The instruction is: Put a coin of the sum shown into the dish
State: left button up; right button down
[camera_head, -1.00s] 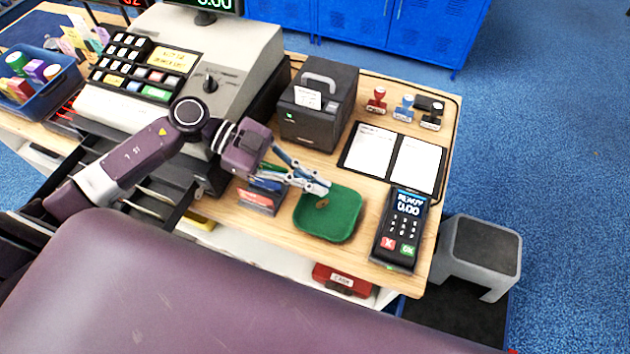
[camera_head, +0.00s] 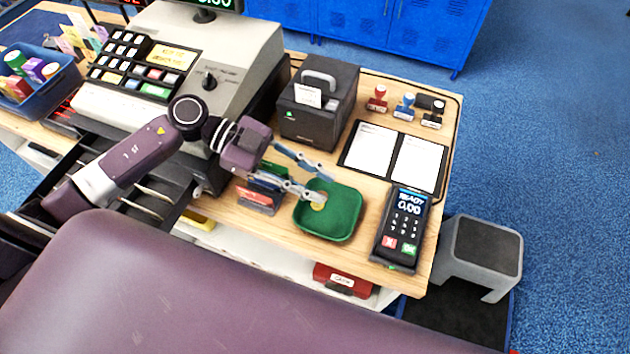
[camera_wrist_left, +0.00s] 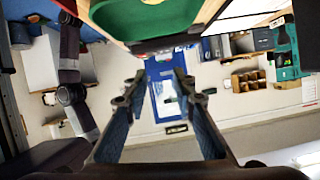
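The green dish (camera_head: 345,215) stands on the wooden counter, left of the card terminal. A small gold-coloured coin (camera_head: 318,206) shows in its left part, just below a fingertip; I cannot tell whether it rests on the dish floor. My left gripper (camera_head: 327,185) is at the dish's upper left edge with its two fingers spread apart and nothing between them. In the left wrist view the open fingers (camera_wrist_left: 155,85) are empty, and part of the green dish (camera_wrist_left: 140,18) shows at the top. My right gripper is not in view.
The card terminal (camera_head: 401,228) stands close right of the dish. A card holder (camera_head: 258,197) is close left. Behind are a black printer (camera_head: 317,105), an open folder (camera_head: 392,156) and several stamps (camera_head: 405,105). The cash register (camera_head: 190,65) has its drawer open under my left arm.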

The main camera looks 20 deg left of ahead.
pick_arm(q)
notch_tip(320, 180, up, 10)
jog(key=shift+f, duration=0.25)
dwell(0.5)
